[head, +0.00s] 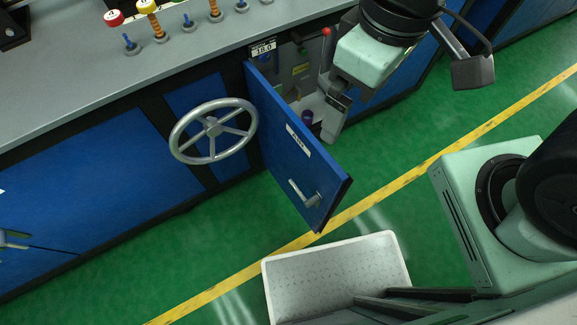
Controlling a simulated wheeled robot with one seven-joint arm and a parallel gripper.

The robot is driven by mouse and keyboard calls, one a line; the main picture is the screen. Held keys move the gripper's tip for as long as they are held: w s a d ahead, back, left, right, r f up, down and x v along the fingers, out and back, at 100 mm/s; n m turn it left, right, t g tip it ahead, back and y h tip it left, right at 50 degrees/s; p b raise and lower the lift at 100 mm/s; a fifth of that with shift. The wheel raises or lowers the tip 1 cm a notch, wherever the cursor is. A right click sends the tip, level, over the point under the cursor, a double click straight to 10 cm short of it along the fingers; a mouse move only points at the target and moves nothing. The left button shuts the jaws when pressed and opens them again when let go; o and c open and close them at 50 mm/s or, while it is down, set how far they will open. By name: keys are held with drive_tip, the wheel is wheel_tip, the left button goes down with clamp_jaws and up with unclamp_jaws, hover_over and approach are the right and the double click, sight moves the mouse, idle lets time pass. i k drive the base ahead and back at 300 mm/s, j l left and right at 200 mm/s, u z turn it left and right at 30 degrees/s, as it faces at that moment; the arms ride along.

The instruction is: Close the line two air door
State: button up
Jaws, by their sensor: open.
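The blue door (292,150) stands wide open, swung out from its cabinet over the green floor. It has a white label, which I cannot read clearly, and a silver lever handle (305,194) near its free end. My gripper (332,118) is open and empty, pointing down at the right side of the cabinet opening. It is to the right of the door, on the side away from the handle face. I cannot tell whether it touches the cabinet frame. Part of the cabinet's inside is hidden behind the door and my arm.
A silver handwheel (213,127) sticks out left of the door. A red-knobbed lever (326,32) and a purple item (307,117) show inside the cabinet. Pegs with spools (160,32) stand on the grey bench top (60,88). A white tray (268,290) is below the door's free end.

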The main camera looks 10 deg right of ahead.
sight(290, 150)
drive_tip(key=k+j, duration=0.1)
drive_tip(key=j, duration=0.35)
drive_tip(key=k+j+z, duration=0.1)
drive_tip(key=j, duration=0.4)
drive_tip(key=k+j, duration=0.1)
drive_tip(key=j, duration=0.35)
drive_tip(key=k+j+z, duration=0.1)
drive_tip(key=j, duration=0.35)
drive_tip(key=j+z, duration=0.1)
drive_tip(key=z, duration=0.55)
drive_tip(key=j+z, duration=0.1)
drive_tip(key=z, duration=0.25)
drive_tip(key=k, duration=0.05)
